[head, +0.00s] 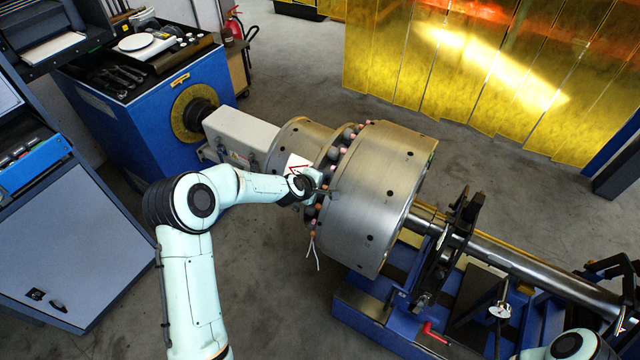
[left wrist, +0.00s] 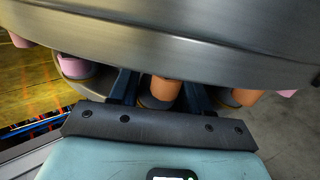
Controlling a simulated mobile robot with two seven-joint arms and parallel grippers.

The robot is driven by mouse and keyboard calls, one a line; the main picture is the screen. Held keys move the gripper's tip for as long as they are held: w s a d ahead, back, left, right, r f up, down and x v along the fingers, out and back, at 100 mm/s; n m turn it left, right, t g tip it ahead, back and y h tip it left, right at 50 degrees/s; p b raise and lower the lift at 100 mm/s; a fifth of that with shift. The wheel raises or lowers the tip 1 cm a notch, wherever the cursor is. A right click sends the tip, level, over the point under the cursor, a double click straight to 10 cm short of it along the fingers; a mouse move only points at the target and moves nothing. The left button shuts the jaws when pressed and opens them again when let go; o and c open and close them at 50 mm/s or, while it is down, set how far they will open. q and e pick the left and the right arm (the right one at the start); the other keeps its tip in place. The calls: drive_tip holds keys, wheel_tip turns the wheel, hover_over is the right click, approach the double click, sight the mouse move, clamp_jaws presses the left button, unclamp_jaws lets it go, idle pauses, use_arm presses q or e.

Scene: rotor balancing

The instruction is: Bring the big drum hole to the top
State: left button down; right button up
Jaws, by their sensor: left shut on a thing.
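The big drum (head: 350,205) is a wide brushed-metal cylinder on a horizontal shaft (head: 510,262). Several small dark holes show on its curved face, among them one hole (head: 369,238) low down and another (head: 388,193) above it. I cannot tell which is the big hole. A ring of bolts with orange and pink caps runs along the drum's left side. My left gripper (head: 322,190) is at this ring. In the left wrist view its fingers (left wrist: 160,92) stand on either side of an orange-capped bolt (left wrist: 165,90), beneath the drum's metal rim. My right gripper does not show.
A grey drive housing (head: 240,138) and blue cabinet (head: 150,120) stand left of the drum. The blue stand (head: 375,320) with a bearing support (head: 445,250) and a red handle (head: 433,333) is at the lower right. Yellow curtains (head: 480,75) hang behind. Two pale wires (head: 313,252) dangle below the bolts.

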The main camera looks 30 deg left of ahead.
use_arm(q)
drive_tip(key=shift+w+r, duration=0.25)
drive_tip(key=shift+r, duration=0.05)
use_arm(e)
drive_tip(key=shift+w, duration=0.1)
use_arm(q)
drive_tip(key=c, duration=0.6)
unclamp_jaws()
drive_tip(key=shift+f, duration=0.1)
drive_tip(key=shift+c, duration=0.2)
drive_tip(key=shift+s, duration=0.1)
drive_tip(key=b+v, duration=0.5)
drive_tip(key=v, duration=0.8)
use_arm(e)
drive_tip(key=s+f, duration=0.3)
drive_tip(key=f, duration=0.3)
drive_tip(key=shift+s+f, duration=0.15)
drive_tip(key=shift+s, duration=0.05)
use_arm(q)
drive_tip(key=shift+s, duration=0.1)
